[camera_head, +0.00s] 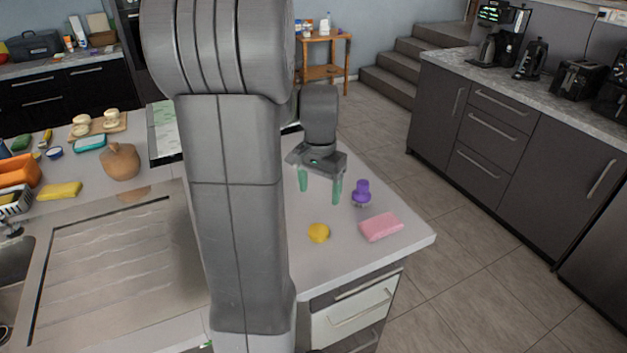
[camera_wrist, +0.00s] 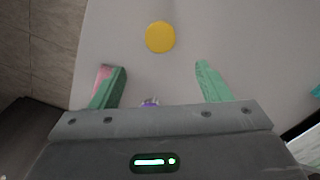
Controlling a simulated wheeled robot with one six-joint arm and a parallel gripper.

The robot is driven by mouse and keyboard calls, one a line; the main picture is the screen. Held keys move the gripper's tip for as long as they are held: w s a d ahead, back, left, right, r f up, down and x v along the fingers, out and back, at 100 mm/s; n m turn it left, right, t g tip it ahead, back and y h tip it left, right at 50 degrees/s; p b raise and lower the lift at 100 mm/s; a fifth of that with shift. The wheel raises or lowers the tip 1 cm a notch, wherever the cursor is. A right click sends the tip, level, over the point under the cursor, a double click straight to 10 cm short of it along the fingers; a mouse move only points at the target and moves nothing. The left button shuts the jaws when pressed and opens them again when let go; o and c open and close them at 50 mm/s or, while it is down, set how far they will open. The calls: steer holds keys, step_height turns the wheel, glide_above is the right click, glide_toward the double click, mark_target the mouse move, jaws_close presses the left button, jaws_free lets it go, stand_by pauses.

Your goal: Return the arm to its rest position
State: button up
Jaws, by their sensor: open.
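My gripper (camera_head: 320,186) is open and empty, with its two green fingers pointing down over the right end of the island counter (camera_head: 400,258). In the wrist view my gripper (camera_wrist: 160,88) has its fingers wide apart with nothing between the tips. My grey arm stands in the middle of the head view and hides part of the counter. A yellow round thing (camera_head: 318,233) lies on the counter in front of the gripper; it also shows in the wrist view (camera_wrist: 160,37). A purple item (camera_head: 361,192) stands just right of the fingers.
A pink block (camera_head: 381,227) lies near the counter's right corner. On the left are a brown vase (camera_head: 121,161), a yellow sponge (camera_head: 59,191) and an orange container (camera_head: 19,171). A dark cabinet counter (camera_head: 500,130) stands across the clear floor at the right.

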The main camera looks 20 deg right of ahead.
mark_target(319, 230)
steer(key=shift+f, duration=0.1)
step_height(319, 230, down, 14)
steer(key=shift+r, duration=0.25)
steer(key=shift+r+p, duration=0.5)
steer(key=shift+r, duration=0.05)
steer(key=shift+f, duration=0.15)
